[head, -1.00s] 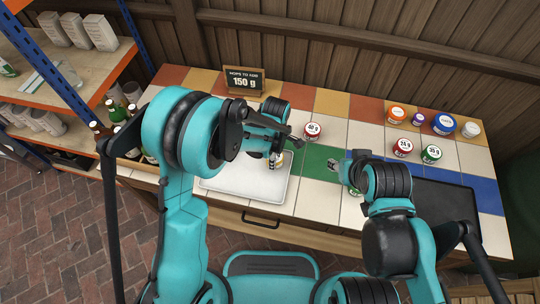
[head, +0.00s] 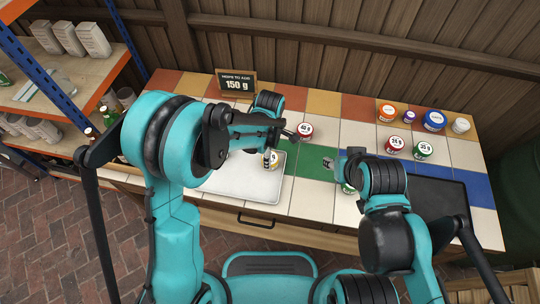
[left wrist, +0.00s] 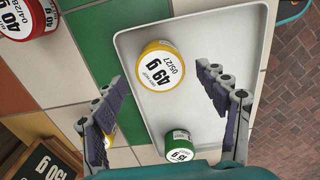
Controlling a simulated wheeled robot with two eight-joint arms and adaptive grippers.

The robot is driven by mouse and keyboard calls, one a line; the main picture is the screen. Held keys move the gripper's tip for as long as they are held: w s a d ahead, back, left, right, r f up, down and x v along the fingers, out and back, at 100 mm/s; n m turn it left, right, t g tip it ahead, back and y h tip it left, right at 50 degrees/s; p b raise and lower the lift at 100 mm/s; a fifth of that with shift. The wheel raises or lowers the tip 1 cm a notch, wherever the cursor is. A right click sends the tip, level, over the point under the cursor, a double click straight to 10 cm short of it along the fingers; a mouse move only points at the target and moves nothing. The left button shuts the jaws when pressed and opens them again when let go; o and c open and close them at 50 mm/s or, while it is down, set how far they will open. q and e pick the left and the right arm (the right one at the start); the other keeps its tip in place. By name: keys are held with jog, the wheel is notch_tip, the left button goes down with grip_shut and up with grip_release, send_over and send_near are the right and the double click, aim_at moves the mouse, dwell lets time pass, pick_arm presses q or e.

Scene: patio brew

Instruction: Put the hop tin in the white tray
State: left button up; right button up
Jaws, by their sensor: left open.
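The white tray (head: 222,190) lies on the counter in front of me and fills the middle of the left wrist view (left wrist: 209,30). A yellow-lidded tin marked 49 g (left wrist: 160,66) stands in it, and a green tin marked 45 g (left wrist: 178,146) is at its lower end. My left gripper (left wrist: 162,112) is open above the tray, its fingers apart and nothing seen held. In the head view the left gripper (head: 267,160) overlaps a yellow tin (head: 274,158). Another yellow tin (left wrist: 110,138) is mostly hidden behind a finger. My right gripper (head: 332,164) hovers over the green tiles.
A red tin (head: 305,130) marked 40 g stands right of the tray. A green tin (head: 348,188) is partly hidden under my right arm. More tins, including a red one (head: 394,145) and a green one (head: 423,150), stand farther right. A sign (head: 236,82) reads 150 g.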

pick_arm(q)
notch_tip(320, 180, up, 9)
jog(key=p, duration=0.2)
jog(key=shift+f, duration=0.15)
jog(key=s+a+r+m+t, duration=0.3)
jog(key=s+a+r+m, duration=0.3)
jog(key=s+a+m, duration=0.1)
jog(key=s+a+r+m+t, duration=0.4)
jog(key=s+a+r+m, duration=0.2)
jog(key=a+m, duration=0.2)
jog(key=a, duration=0.2)
jog(key=shift+s+a+m, duration=0.35)
jog(key=shift+a+m, duration=0.05)
jog(key=shift+f, duration=0.3)
